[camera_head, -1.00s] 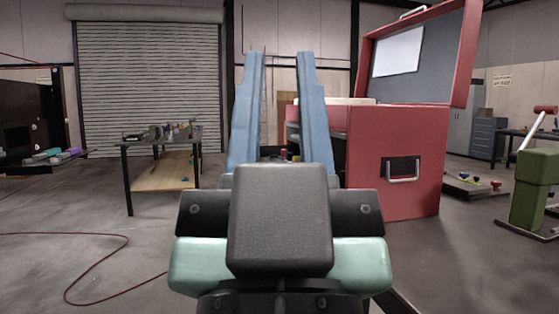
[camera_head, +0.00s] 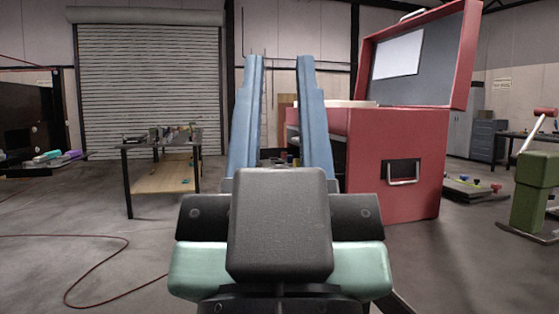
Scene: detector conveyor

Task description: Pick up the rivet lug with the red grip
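My gripper (camera_head: 279,62) points forward in the middle of the view, its two long blue fingers well apart with nothing held between them. No rivet lug can be made out for certain. A small red-topped item (camera_head: 496,188) stands on a low dark platform at the right, beside blue and yellow ones. A small dark and red shape (camera_head: 284,157) shows in the distance between the fingers, too small to identify. Both are well away from my gripper.
A big red case (camera_head: 420,140) with its lid raised stands close at right. A cluttered table (camera_head: 160,144) stands left. A green block (camera_head: 532,195) with a red-topped white lever is far right. A red cable (camera_head: 95,238) crosses the floor at left.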

